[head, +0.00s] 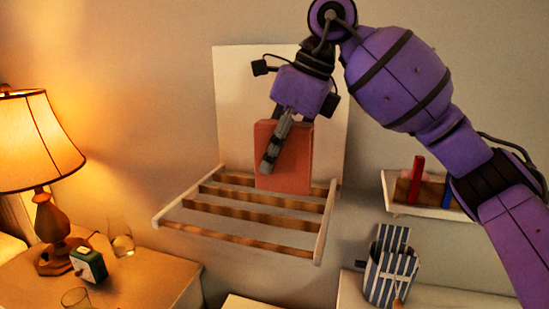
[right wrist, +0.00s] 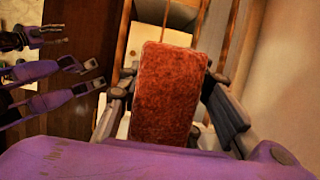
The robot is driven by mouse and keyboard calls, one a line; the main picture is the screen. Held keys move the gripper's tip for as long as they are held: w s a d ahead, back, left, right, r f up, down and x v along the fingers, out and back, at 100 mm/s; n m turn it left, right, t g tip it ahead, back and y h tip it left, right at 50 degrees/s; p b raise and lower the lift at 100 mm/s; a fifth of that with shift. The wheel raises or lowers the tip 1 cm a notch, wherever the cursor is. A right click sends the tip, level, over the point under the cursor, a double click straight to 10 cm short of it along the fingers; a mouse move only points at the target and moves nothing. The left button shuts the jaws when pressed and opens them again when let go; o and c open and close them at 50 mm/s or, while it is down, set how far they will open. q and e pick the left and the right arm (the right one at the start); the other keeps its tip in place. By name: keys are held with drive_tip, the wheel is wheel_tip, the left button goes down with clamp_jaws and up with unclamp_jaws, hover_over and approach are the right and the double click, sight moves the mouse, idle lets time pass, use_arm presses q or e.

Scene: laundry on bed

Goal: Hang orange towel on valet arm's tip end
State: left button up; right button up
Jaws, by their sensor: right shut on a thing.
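The orange towel (head: 296,160) is a folded, block-like piece held upright in front of the white panel. It also fills the middle of the right wrist view (right wrist: 167,95). My right gripper (head: 275,150) is shut on it, with one finger across its near face in the head view and fingers on both sides in the wrist view. A wall rack (head: 322,235) with white side rails and several wooden bars lies below; the towel's lower edge overlaps its back bars. I cannot tell whether they touch. No separate valet arm is clear. My left gripper is not in the head view.
A lit lamp (head: 42,135), a green clock (head: 90,265) and glasses stand on the left table (head: 165,270). A striped container (head: 390,270) stands lower right. A small shelf (head: 440,211) is on the right wall. Purple parts (right wrist: 40,95) show left in the wrist view.

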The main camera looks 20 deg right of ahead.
sight(277, 122)
wheel_tip(277, 122, up, 5)
drive_tip(key=p, duration=0.3)
drive_tip(key=shift+s, duration=0.1)
wheel_tip(277, 122, up, 9)
drive_tip(key=p, duration=0.3)
drive_tip(key=shift+r+p, duration=0.45)
drive_tip(key=shift+r, duration=0.15)
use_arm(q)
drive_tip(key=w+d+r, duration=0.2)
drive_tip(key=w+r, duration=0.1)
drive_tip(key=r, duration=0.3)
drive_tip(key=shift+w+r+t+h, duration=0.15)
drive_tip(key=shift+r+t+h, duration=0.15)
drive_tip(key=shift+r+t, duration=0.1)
